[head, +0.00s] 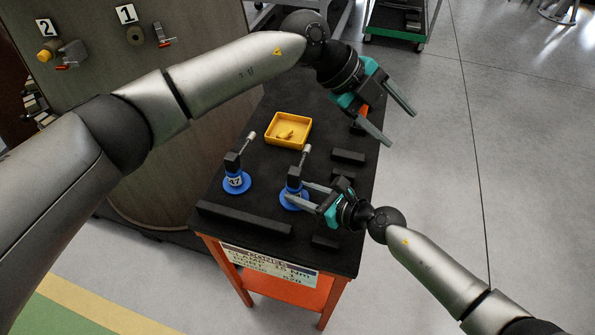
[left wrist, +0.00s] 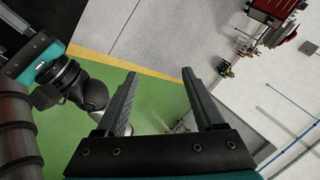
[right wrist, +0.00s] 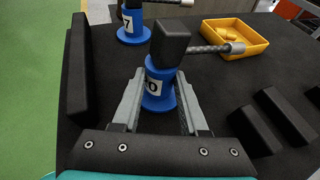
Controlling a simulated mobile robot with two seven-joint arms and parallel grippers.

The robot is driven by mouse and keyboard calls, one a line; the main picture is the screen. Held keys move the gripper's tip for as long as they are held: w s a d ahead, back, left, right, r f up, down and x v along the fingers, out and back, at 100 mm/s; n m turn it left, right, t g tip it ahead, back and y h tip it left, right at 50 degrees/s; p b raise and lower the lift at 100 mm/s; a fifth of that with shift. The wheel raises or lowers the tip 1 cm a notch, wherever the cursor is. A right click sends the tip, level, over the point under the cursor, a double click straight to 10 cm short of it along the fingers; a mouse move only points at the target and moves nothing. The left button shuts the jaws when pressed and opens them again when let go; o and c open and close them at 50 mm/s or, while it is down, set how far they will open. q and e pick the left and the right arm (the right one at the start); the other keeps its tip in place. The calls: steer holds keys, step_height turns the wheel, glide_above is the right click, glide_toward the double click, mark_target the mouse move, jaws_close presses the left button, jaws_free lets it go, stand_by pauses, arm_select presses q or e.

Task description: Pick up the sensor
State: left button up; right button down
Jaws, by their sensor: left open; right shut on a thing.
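Two sensors with blue bases and black heads stand upright on the black table top (head: 262,205). The one on the right (head: 294,178), labelled with a digit like 0, is between the fingers of my right gripper (head: 290,193), which is shut on its blue body. The right wrist view shows this sensor (right wrist: 160,80) close up, its braided stub pointing right. The other sensor (head: 236,180) stands to its left, and only its lower part (right wrist: 131,25) shows in the right wrist view. My left gripper (head: 400,128) is open and empty, high at the table's right side.
A yellow tray (head: 271,138) with yellow pieces inside lies behind the sensors. Black blocks (head: 348,157) sit on the right of the table, and a long black bar (head: 245,219) lies along its front. A panel with numbered plates (head: 126,14) stands at the left.

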arm_select(q)
steer(key=w+d+r+n+t+h, duration=0.1)
steer(key=d+r+n+t+h, duration=0.15)
steer(key=r+h, duration=0.4)
steer(key=w+d+r+n+t+h, duration=0.1)
steer(key=d+r+n+t+h, duration=0.15)
steer(key=r, duration=0.75)
steer(key=w+a+r+n+t+y, duration=0.45)
steer(key=w+a+n+t, duration=0.45)
steer(key=n+t, duration=0.4)
steer(key=w+a+f+n+y, duration=0.2)
steer(key=a+f+n+y, duration=0.3)
steer(key=f+n+y, duration=0.15)
steer(key=n+g+y, duration=0.2)
steer(key=g+y, duration=0.4)
steer(key=g, duration=0.7)
glide_toward(295, 169)
steer(key=x, duration=1)
steer(key=shift+f, duration=0.15)
